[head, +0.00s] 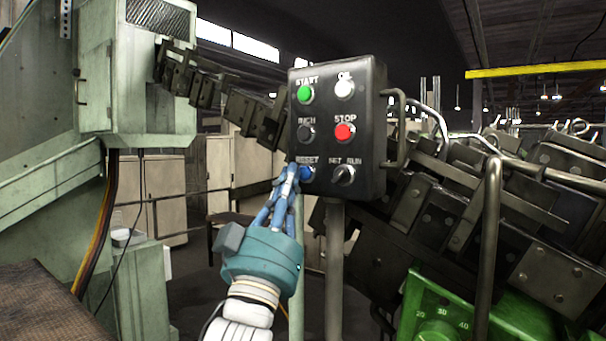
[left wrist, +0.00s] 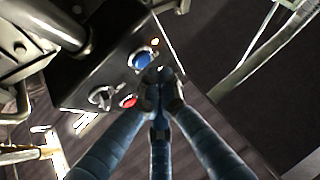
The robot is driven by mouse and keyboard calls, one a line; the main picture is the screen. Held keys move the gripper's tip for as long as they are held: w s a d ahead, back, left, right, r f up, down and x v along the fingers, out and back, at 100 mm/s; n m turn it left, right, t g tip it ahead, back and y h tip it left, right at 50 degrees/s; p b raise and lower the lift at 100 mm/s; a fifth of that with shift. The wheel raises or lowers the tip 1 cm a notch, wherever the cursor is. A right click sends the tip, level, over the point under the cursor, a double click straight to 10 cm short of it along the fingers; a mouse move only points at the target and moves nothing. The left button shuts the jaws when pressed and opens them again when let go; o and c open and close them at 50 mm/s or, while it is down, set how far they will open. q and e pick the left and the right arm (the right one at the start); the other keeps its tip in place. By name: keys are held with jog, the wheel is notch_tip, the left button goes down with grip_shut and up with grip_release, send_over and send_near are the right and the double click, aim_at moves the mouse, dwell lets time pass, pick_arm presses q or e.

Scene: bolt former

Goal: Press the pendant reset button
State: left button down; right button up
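The black pendant box (head: 374,135) stands on a post, its face carrying labelled buttons. The blue reset button (head: 308,173) is at its lower left, partly covered by my fingertips. It also shows in the left wrist view (left wrist: 142,58), just beyond and slightly left of the fingertips. My left gripper (head: 291,172) has its blue fingers drawn together, with nothing seen between them; the tips also meet in the left wrist view (left wrist: 160,88). The tips are at or very close to the reset button; I cannot tell whether they touch it. My right gripper is not in view.
Above reset are a black button (head: 306,133) and the green start button (head: 305,94). The red stop button (head: 345,132), a white button (head: 345,88) and a black selector knob (head: 343,175) sit to the right. A handle (head: 400,130) projects from the box's right side.

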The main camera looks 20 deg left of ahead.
pick_arm(q)
jog(key=shift+w, duration=0.1)
dwell(0.4)
jog(key=shift+w, duration=0.1)
jog(key=shift+w+d, duration=0.15)
jog(key=shift+w, duration=0.1)
jog(key=shift+w+d, duration=0.15)
jog(key=shift+w, duration=0.25)
dwell(0.8)
jog(key=shift+s, duration=0.15)
jog(key=shift+s+a, duration=0.25)
jog(key=shift+s, duration=0.4)
jog(key=s, duration=0.1)
jog(key=s+a, duration=0.1)
jog(key=s, duration=0.1)
jog(key=s+p, duration=0.1)
jog(key=shift+s+a, duration=0.35)
